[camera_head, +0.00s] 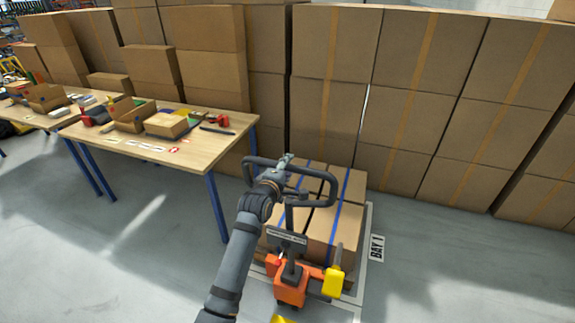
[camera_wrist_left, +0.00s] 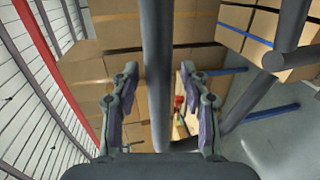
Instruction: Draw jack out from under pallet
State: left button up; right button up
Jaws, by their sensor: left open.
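The pallet jack (camera_head: 290,287) has an orange body with a yellow part at its right, and its dark loop handle (camera_head: 331,190) stands up towards me. It is at the near end of a pallet (camera_head: 348,284) loaded with blue-strapped cartons (camera_head: 350,187). The forks are hidden beneath the load. My left gripper (camera_head: 284,163) is at the handle's top bar, left of its middle. In the left wrist view the open fingers (camera_wrist_left: 158,74) stand either side of a grey handle bar (camera_wrist_left: 157,40). I cannot tell whether they touch it. My right gripper is not in view.
A wooden table (camera_head: 185,152) with blue legs, open boxes and small items stands left of the pallet. Tall carton stacks (camera_head: 415,115) wall off the back and right. A floor sign reads BAY 1 (camera_head: 377,247). The grey floor at right is clear.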

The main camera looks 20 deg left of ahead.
pick_arm(q)
jog(key=shift+w, duration=0.2)
jog(key=shift+c, duration=0.3)
grip_shut()
jog(key=shift+f, duration=0.1)
